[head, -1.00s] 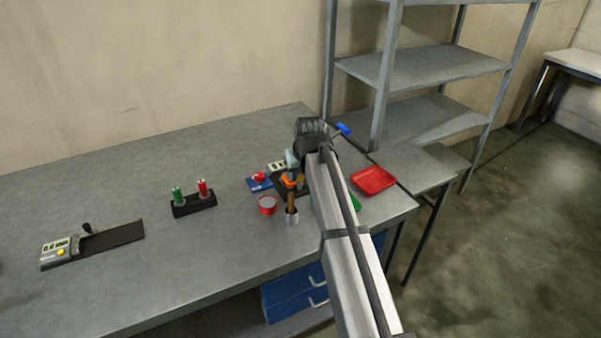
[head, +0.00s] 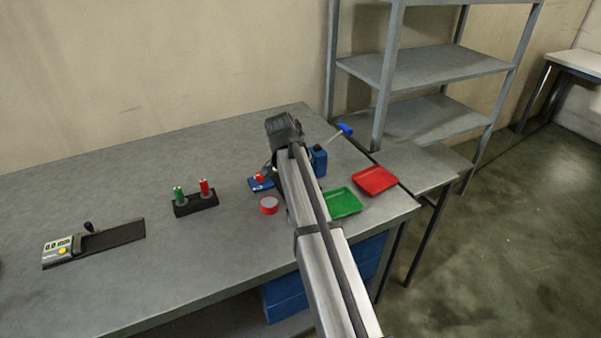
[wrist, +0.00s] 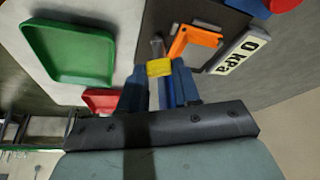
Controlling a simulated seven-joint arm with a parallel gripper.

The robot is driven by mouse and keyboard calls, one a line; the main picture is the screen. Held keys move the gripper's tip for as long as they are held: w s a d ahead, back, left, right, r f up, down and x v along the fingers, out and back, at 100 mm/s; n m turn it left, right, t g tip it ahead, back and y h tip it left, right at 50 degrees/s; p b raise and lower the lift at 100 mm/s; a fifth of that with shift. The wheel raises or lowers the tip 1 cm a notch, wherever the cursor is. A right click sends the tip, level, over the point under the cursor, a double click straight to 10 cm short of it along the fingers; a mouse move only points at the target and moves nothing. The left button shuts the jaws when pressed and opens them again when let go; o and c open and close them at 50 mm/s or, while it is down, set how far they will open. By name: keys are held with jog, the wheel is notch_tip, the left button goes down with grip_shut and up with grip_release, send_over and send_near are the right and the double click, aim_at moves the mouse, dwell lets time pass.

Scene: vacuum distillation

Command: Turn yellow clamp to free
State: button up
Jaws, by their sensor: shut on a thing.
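In the wrist view the yellow clamp (wrist: 160,68) shows as a small yellow block between the two dark blue fingertips. My gripper (wrist: 160,80) is shut on it. An orange part (wrist: 195,40) lies just beyond, on a dark base, beside a white gauge (wrist: 240,52) that reads "0 kPa". A grey rod-like piece stands close to the yellow clamp. In the head view my arm covers the fingertips, the clamp and most of the apparatus. I cannot tell how far the clamp is turned.
A green tray (head: 343,202) and a red tray (head: 375,180) lie right of my arm. A blue container (head: 319,161) stands close behind it. A red round dish (head: 269,205) and a rack with green and red pieces (head: 194,203) are to the left.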

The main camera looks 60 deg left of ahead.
jog(key=m+h, duration=0.1)
jog(key=m, duration=0.1)
jog(key=m+h, duration=0.1)
jog(key=m, duration=0.2)
jog(key=shift+a, duration=0.2)
jog(key=shift+m, duration=0.3)
jog(key=o, duration=1.1)
jog(key=shift+c, duration=0.2)
jog(key=shift+s, duration=0.1)
jog(key=v, duration=1.3)
jog(key=shift+s+r, duration=0.3)
jog(key=shift+s, duration=0.1)
